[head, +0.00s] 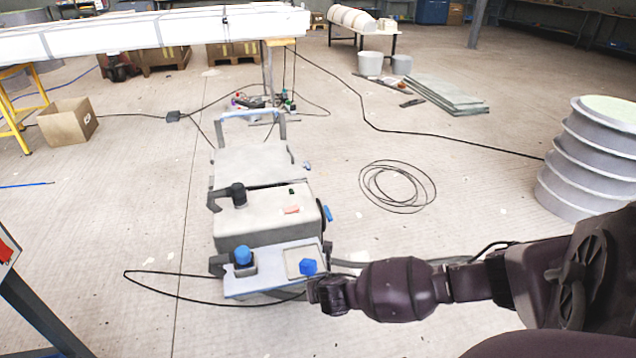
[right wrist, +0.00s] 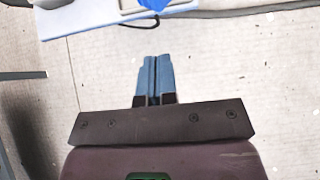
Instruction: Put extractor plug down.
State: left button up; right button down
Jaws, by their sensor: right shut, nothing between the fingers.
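My right gripper (head: 322,293) is at the near right corner of the grey extractor unit (head: 268,222) in the head view. In the right wrist view its two blue-grey fingers (right wrist: 157,62) are shut together with nothing between them, above bare floor. A blue plug-like piece (head: 308,267) rests on the unit's front ledge, on a pale square plate, just beyond the gripper and apart from it. Its lower edge also shows in the right wrist view (right wrist: 154,4). A second blue knob (head: 243,254) sits to its left. I cannot tell which is the extractor plug. My left gripper is out of view.
A black cable (head: 180,299) loops over the floor left of the unit. A coiled cable (head: 397,187) lies to the right. A ribbed grey mould (head: 579,165) stands at far right, a cardboard box (head: 67,122) at left. The floor between is mostly clear.

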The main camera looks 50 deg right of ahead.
aim_at(312, 268)
jog(key=b+x, duration=0.1)
jog(key=x, duration=0.1)
jog(key=b+x, duration=0.1)
jog(key=x, duration=0.2)
jog(key=b+x, duration=0.1)
jog(key=x, duration=0.2)
jog(key=shift+w+d+r+b, duration=0.25)
jog(key=shift+w+r+b, duration=0.05)
jog(key=shift+w+r, duration=0.05)
jog(key=shift+w+d+r, duration=0.15)
jog(key=shift+w+d, duration=0.25)
jog(key=shift+w, duration=0.3)
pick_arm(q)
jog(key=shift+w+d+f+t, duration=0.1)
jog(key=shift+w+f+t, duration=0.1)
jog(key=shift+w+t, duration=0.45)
pick_arm(e)
jog(key=shift+r, duration=0.1)
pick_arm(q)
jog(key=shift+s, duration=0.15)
pick_arm(e)
jog(key=shift+w, duration=0.1)
